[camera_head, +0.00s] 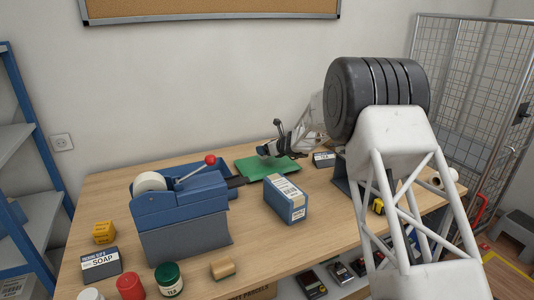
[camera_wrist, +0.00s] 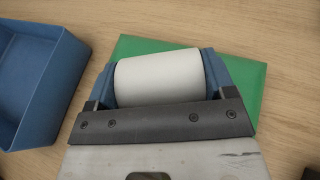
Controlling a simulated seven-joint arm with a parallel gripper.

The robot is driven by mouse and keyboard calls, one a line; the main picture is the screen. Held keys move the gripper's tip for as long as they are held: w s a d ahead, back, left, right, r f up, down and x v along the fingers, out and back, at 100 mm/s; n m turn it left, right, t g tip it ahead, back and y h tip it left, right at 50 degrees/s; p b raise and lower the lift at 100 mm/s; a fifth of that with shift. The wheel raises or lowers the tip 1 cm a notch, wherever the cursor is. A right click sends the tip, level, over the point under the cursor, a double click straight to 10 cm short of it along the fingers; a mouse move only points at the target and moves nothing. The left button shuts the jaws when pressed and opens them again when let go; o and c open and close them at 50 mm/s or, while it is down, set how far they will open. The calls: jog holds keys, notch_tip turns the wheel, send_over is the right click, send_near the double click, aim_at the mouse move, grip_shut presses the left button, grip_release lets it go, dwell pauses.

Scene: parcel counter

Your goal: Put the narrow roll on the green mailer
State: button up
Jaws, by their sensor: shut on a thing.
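My gripper (camera_wrist: 160,78) is shut on a white roll (camera_wrist: 158,76), one blue finger at each end of it. The roll lies crosswise in front of the green mailer (camera_wrist: 250,84) in the wrist view; I cannot tell whether it touches the mailer. In the head view my gripper (camera_head: 272,148) is low over the green mailer (camera_head: 262,172), which lies flat on the table. The held roll is hard to make out there.
A blue tape dispenser (camera_head: 178,205) stands left of the mailer, and a blue box (camera_head: 285,199) in front of it. A blue tray (camera_wrist: 32,75) is close at left in the wrist view. White rolls (camera_head: 453,174) lie at the table's right end.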

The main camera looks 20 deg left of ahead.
jog(key=shift+f, duration=1.2)
jog(key=shift+f, duration=0.1)
jog(key=o, duration=1)
jog(key=shift+c, duration=0.2)
jog(key=shift+v, duration=3.8)
